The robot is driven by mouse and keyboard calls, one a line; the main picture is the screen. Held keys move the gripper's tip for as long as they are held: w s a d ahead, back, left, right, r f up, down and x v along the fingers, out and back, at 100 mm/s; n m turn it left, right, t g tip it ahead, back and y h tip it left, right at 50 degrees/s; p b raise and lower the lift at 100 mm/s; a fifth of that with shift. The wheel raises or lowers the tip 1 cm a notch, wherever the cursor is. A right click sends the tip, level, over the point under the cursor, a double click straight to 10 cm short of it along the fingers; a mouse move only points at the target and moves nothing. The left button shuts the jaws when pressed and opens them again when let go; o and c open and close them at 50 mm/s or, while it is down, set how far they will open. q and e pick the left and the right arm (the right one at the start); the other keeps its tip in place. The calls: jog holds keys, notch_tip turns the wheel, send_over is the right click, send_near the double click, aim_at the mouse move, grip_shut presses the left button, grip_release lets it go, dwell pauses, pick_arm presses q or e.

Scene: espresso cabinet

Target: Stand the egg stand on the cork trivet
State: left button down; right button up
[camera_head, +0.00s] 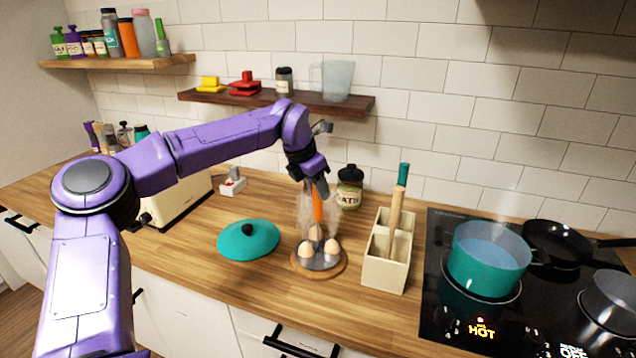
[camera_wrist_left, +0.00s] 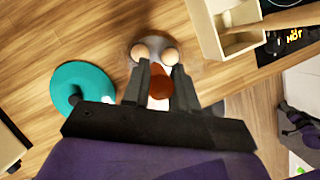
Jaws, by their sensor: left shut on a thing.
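The egg stand (camera_head: 326,262) is a grey plate with an upright orange handle and pale eggs on it. My left gripper (camera_head: 317,190) points down and is shut on the orange handle. The wrist view shows the handle (camera_wrist_left: 159,82) between the fingers, with two eggs beyond them. The round brown cork trivet (camera_head: 300,268) lies on the counter under the stand, its rim showing around the plate. The stand looks upright; I cannot tell whether its base touches the trivet. My right gripper is not in view.
A teal lid (camera_head: 247,240) lies left of the trivet. A cream utensil holder (camera_head: 388,262) stands close on the right. Something clear and a labelled jar (camera_head: 350,190) are behind. Further right, a hot hob (camera_head: 440,310) carries a teal pot (camera_head: 488,262).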

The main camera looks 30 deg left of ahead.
pick_arm(q)
jog(key=c, duration=0.9)
grip_release()
jog(key=shift+o, duration=0.2)
jog(key=shift+s+r, duration=0.15)
jog(key=shift+r, duration=0.2)
jog(key=b+v, duration=0.2)
jog(key=v, duration=0.9)
jog(key=shift+r, duration=0.2)
